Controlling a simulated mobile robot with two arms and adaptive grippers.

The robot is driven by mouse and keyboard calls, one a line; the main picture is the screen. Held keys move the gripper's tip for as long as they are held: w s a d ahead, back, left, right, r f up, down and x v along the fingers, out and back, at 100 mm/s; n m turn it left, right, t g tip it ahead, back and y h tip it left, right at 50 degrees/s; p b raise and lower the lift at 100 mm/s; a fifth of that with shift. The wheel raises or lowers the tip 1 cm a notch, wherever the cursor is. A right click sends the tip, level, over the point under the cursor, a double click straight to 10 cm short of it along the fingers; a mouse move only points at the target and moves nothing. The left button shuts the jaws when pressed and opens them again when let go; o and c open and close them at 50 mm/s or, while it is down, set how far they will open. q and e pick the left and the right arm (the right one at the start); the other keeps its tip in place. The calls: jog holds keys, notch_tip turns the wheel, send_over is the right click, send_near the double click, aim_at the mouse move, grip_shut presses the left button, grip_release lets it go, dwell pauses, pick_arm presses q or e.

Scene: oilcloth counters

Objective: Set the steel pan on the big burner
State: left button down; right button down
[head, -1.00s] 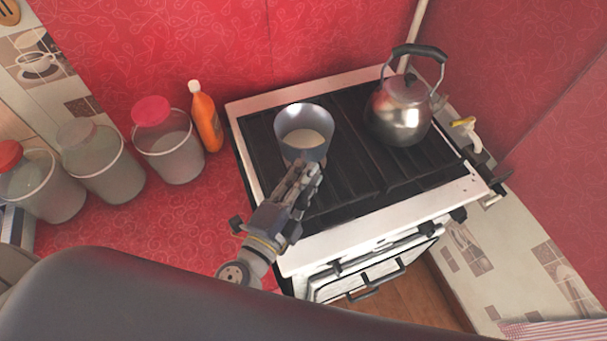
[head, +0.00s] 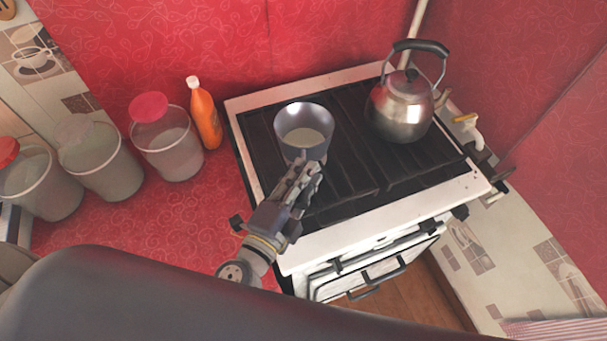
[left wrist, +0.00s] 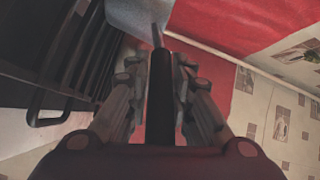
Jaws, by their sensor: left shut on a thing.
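The steel pan (head: 304,121) is upright over the back left part of the stove top (head: 352,150) in the head view. I cannot tell whether its base touches the grate. My left gripper (head: 308,172) is in front of it, shut on its handle, which the fingers mostly hide there. In the left wrist view the black handle (left wrist: 160,105) runs between the two fingers of the left gripper (left wrist: 166,68), and the pan's grey wall (left wrist: 135,14) shows at the top. The burners under and around the pan are hard to make out. My right gripper is out of view.
An orange bottle (head: 206,118) and several jars (head: 168,145) stand on the red counter to the left. A red wall is behind. The stove's front middle looks clear.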

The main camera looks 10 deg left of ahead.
pick_arm(q)
jog(key=c, duration=1.3)
grip_release()
jog(key=shift+c, duration=0.2)
jog(key=shift+f, duration=0.2)
jog(key=v, duration=1.2)
jog(key=shift+r, duration=0.15)
